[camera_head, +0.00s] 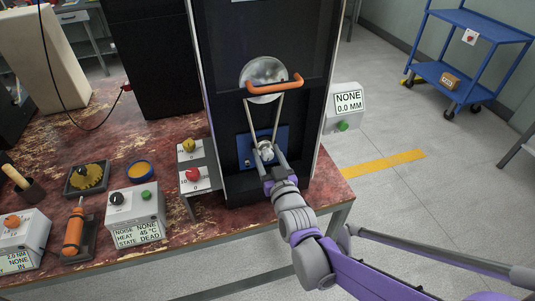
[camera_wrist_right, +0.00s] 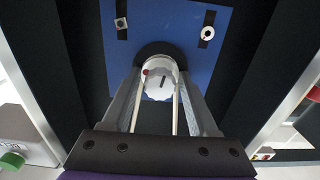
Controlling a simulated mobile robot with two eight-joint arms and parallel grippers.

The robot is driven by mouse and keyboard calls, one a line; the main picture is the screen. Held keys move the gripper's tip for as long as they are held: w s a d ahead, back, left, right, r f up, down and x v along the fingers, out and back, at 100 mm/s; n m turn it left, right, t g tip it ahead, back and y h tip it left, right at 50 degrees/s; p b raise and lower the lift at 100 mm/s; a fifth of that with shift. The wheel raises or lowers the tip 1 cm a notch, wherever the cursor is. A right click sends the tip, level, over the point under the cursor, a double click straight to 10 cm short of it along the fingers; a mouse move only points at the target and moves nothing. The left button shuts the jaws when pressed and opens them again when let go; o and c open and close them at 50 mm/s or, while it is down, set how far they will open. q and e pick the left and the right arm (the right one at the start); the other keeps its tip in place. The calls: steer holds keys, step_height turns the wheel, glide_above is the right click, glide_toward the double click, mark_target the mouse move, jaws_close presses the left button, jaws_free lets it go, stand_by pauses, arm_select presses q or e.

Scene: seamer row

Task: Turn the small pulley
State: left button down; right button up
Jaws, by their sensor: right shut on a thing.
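The small pulley (camera_wrist_right: 158,78) is a pale ribbed wheel with a dark slot and a red dot on its face, in front of a blue plate (camera_wrist_right: 200,70). In the head view the small pulley (camera_head: 266,153) is partly hidden by my right gripper (camera_head: 268,160). My right gripper also shows in the wrist view (camera_wrist_right: 160,100), with one finger on each side of the pulley, shut on it. A thin pale belt (camera_head: 278,122) runs from the small pulley up to a large silvery pulley (camera_head: 262,80). My left gripper is out of view.
An orange handle (camera_head: 275,84) crosses the front of the large pulley. The dark cabinet (camera_head: 225,60) stands at the edge of a worn red table (camera_head: 100,150) holding several instruments. A NONE 0.0 MM display (camera_head: 347,102) is to the right, a blue cart (camera_head: 460,75) beyond it.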

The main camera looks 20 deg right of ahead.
steer(key=m, duration=0.9)
steer(key=shift+p, duration=0.3)
steer(key=m, duration=0.4)
steer(key=shift+m, duration=2.4)
steer(key=o, duration=1.1)
